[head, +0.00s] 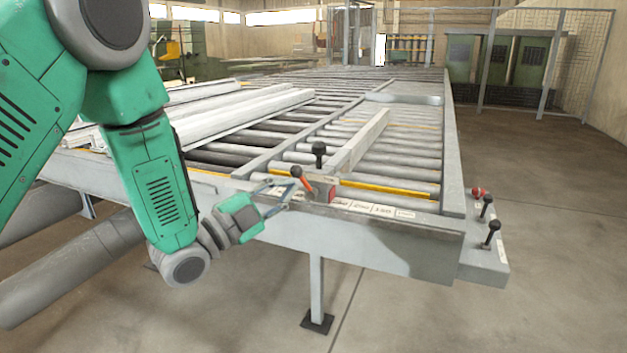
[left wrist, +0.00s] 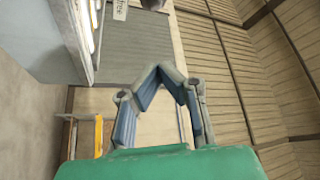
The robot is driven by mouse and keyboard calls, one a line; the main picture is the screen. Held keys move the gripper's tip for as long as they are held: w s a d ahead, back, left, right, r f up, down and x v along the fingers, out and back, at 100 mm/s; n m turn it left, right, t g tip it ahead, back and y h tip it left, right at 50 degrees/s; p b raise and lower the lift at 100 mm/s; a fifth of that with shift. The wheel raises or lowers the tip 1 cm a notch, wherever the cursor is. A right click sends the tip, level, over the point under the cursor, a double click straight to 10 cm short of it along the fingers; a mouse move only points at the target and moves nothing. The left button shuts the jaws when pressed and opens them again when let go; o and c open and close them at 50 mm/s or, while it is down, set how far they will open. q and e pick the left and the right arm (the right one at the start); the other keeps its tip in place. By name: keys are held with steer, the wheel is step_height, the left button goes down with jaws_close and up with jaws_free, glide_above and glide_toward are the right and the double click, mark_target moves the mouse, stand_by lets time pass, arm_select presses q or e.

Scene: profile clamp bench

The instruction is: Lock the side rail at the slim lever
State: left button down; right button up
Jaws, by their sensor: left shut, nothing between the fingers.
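My left gripper (head: 290,188) is shut and empty at the front edge of the roller bench, just left of the red clamp block (head: 324,191). A short lever with an orange-red grip and dark tip (head: 298,175) tilts up to the left beside this block, very close to the fingertips; I cannot tell whether they touch. An upright lever with a black knob (head: 319,149) stands just behind. A pale rail (head: 365,140) runs back from the block across the rollers. In the left wrist view the fingertips (left wrist: 160,68) meet, with no lever visible between them. My right gripper is out of view.
A red knob (head: 479,191) and two black-knobbed levers (head: 487,204) (head: 493,234) stand on the bench's right corner plate. Long pale profiles (head: 240,115) lie on the left rollers. A bench leg (head: 316,285) stands below. The floor at front right is clear.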

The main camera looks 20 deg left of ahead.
arm_select(q)
steer(key=s+a+f+n+g+y, duration=0.1)
steer(key=s+f+n+g+y, duration=0.35)
steer(key=f, duration=0.95)
steer(key=s+a+f+n+g+y, duration=0.25)
steer(key=s+f+n, duration=0.4)
steer(key=f, duration=0.65)
steer(key=s+f+n+g+y, duration=0.1)
steer(key=s+f+n+g, duration=0.1)
steer(key=s, duration=0.6)
steer(key=s+f+n+g+y, duration=0.1)
steer(key=s+f+n+g, duration=0.1)
steer(key=s+f+g, duration=0.3)
steer(key=s+a+f+n+g+y, duration=0.1)
steer(key=s+f+n+g, duration=0.2)
steer(key=s+f, duration=0.4)
steer(key=shift+s+g+b, duration=0.3)
steer(key=shift+s+b, duration=0.1)
steer(key=shift+s, duration=1.8)
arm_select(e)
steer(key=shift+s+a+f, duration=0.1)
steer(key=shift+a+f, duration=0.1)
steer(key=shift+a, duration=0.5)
